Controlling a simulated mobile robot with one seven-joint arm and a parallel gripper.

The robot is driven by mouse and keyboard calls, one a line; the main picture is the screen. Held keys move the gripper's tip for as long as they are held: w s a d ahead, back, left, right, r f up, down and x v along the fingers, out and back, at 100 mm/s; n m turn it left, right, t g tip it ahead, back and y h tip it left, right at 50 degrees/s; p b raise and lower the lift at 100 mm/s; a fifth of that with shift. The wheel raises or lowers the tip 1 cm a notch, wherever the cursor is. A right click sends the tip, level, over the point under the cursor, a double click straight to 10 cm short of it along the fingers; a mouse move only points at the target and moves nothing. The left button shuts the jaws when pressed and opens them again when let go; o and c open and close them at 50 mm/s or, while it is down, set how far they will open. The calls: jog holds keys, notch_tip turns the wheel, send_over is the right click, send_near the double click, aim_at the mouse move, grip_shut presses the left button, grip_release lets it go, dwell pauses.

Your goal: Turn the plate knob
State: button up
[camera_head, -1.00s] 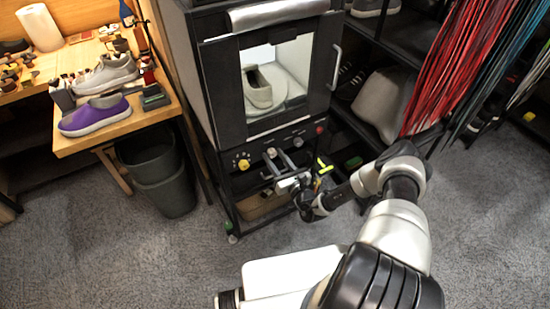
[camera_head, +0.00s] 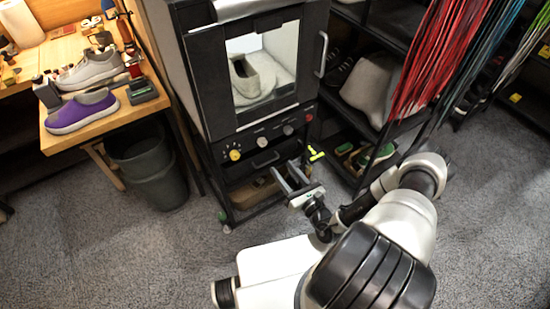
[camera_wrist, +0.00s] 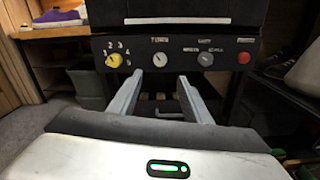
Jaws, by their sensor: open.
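The black cabinet's front panel (camera_head: 248,147) carries a yellow knob (camera_head: 235,155), a white knob (camera_head: 262,141), a grey knob (camera_head: 288,130) and a red button (camera_head: 309,117). The labels are too blurred to tell which is the plate knob. In the wrist view, the yellow knob (camera_wrist: 114,60) is at left, the white knob (camera_wrist: 160,60) near the middle, the grey knob (camera_wrist: 206,58) to its right. My gripper (camera_head: 283,167) is open and empty, below and in front of the panel. In the wrist view its fingertips (camera_wrist: 160,76) lie just below the white knob, apart from it.
A shoe (camera_head: 252,82) sits inside the cabinet behind its door, which has a vertical handle (camera_head: 323,54). A bin (camera_head: 150,172) stands left of the cabinet. A wooden bench (camera_head: 98,125) with shoes is further left. Shelves with hanging laces (camera_head: 440,60) are at right. Carpet in front is open.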

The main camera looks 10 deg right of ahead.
jog(key=shift+v, duration=2.2)
jog(key=s+a+r+n+g+y+p, duration=0.1)
jog(key=a+r+n+g+y, duration=0.2)
jog(key=r+n+g, duration=0.5)
jog(key=a+r+n+g+y+p, duration=0.1)
jog(key=a+r+n+g+y, duration=0.15)
jog(key=r+n, duration=0.6)
jog(key=s+a+r+n+g+y+p, duration=0.15)
jog(key=a+r+n+g, duration=0.3)
jog(key=r, duration=0.75)
jog(key=s+d+r+n+t+h+p, duration=0.1)
jog(key=s+r+n+h, duration=0.3)
jog(key=r, duration=0.5)
jog(key=s+d+r+n+t+h+p, duration=0.1)
jog(key=s+r+n+h, duration=0.3)
jog(key=r, duration=0.6)
jog(key=s+d+r+n+t+h+p, duration=0.1)
jog(key=s+d+r+n+h+p, duration=0.1)
jog(key=r, duration=0.7)
jog(key=s+n+h+p, duration=0.1)
jog(key=s+n+h, duration=0.1)
jog(key=s+n, duration=0.1)
jog(key=shift+s+d+r+h, duration=0.3)
jog(key=shift+s+d, duration=0.05)
jog(key=shift+s, duration=0.5)
